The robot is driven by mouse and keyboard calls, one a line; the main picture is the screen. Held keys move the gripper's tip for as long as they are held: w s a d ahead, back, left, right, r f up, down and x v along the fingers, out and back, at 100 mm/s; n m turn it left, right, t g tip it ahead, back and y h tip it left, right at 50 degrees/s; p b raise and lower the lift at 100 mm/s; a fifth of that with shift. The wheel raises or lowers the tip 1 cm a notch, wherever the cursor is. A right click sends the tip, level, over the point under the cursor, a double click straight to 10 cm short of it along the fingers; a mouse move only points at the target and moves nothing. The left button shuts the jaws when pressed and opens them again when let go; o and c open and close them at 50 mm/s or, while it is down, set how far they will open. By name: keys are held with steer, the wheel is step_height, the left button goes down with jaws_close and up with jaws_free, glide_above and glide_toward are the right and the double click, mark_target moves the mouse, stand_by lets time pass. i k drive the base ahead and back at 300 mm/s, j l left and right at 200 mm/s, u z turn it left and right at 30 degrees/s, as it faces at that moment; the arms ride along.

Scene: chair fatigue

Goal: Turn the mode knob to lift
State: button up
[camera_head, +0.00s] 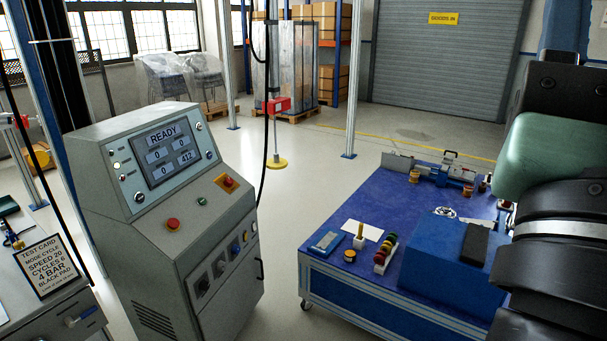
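The grey control console (155,165) stands left of centre, its sloped panel facing right and toward me. Its screen (171,154) reads READY, with 0, 0, 0 and 412 in boxes. A dark round knob (139,197) sits below the screen's left corner. My arm fills the right edge, well apart from the console; my gripper is not in view.
A red push button (173,224) and a green button (202,201) share the console deck. A blue cart (318,285) with tools and a blue block stands to the right. A test card (50,265) reads MODE CYCLE. Floor shows between console and cart. A black cable hangs behind the console.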

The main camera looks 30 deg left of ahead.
mark_target(204, 286)
steer(key=k+l+u, duration=0.1)
steer(key=u, duration=2.4)
